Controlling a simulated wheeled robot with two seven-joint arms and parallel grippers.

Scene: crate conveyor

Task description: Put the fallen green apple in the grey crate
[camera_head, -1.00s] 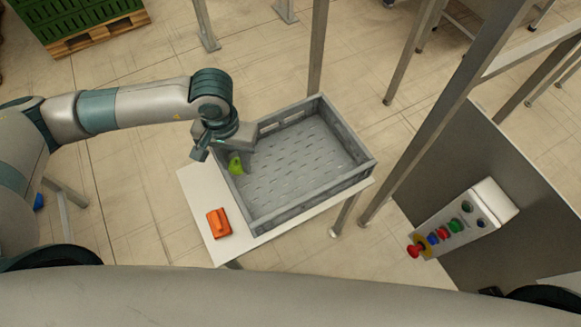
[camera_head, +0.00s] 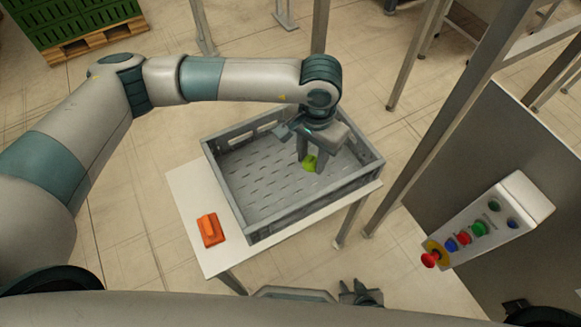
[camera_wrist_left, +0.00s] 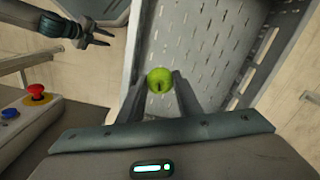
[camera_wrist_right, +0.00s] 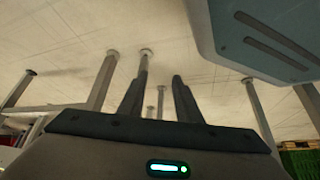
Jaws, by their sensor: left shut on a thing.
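The green apple (camera_head: 309,162) is held between the fingers of my left gripper (camera_head: 311,165), over the right part of the grey crate (camera_head: 228,198). In the left wrist view the apple (camera_wrist_left: 160,80) sits between the two fingertips, with the slotted crate floor (camera_wrist_left: 205,40) behind it. How high the apple is above the crate floor is hard to tell. The crate stands on a white table and looks empty. My right gripper (camera_head: 361,293) is low at the front of the head view; in the right wrist view its fingers (camera_wrist_right: 160,98) are apart with nothing between them.
An orange object (camera_head: 210,230) lies on the white table (camera_head: 190,188) left of the crate. A control box with coloured buttons (camera_head: 490,225) stands at the right. Metal posts (camera_head: 410,150) rise behind and right of the table. Green crates on a pallet (camera_head: 70,25) are far left.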

